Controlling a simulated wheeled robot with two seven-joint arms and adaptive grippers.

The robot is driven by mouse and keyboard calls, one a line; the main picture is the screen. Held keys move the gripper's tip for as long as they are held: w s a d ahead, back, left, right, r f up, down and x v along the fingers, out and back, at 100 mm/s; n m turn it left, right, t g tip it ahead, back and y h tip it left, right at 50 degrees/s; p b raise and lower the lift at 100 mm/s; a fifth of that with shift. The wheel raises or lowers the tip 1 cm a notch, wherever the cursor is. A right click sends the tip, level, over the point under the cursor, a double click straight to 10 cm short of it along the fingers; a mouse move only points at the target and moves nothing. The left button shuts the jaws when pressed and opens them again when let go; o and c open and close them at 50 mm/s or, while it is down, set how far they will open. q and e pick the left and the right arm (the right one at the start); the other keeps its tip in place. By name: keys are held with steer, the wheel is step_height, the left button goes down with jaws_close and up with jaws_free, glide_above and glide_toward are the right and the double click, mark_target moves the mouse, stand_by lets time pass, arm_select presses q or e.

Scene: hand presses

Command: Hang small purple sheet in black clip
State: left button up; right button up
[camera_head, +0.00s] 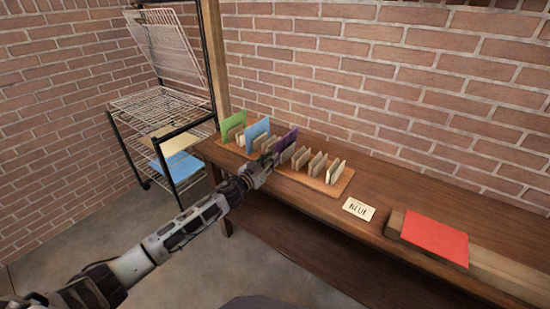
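A small purple sheet (289,138) stands upright in a wooden slotted holder (338,184) on the bench, right of a blue sheet (257,130) and a green sheet (232,123). My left arm reaches in from the lower left. Its gripper (270,160) is at the front of the holder, close to the lower part of the purple sheet. I cannot tell whether it touches the sheet or whether its fingers are open or shut. I cannot make out a black clip. My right gripper is not in view.
A wire rack with a black frame (160,102) stands left of the wooden bench (480,200), holding a tan sheet (170,142) and a light blue sheet (180,166). A lettered card (358,209) and a red sheet (436,238) lie on the right. Brick walls stand behind.

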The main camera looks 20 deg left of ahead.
arm_select(q)
steer(key=shift+w+d+r, duration=0.1)
steer(key=shift+w+d, duration=0.05)
steer(key=shift+w, duration=0.3)
steer(key=shift+x, duration=0.75)
steer(key=shift+w+d, duration=0.1)
steer(key=c, duration=0.4)
jaws_close()
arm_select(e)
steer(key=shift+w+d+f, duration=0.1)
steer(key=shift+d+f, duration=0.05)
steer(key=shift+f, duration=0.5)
arm_select(q)
steer(key=shift+r+p, duration=0.1)
steer(key=shift+p, duration=0.25)
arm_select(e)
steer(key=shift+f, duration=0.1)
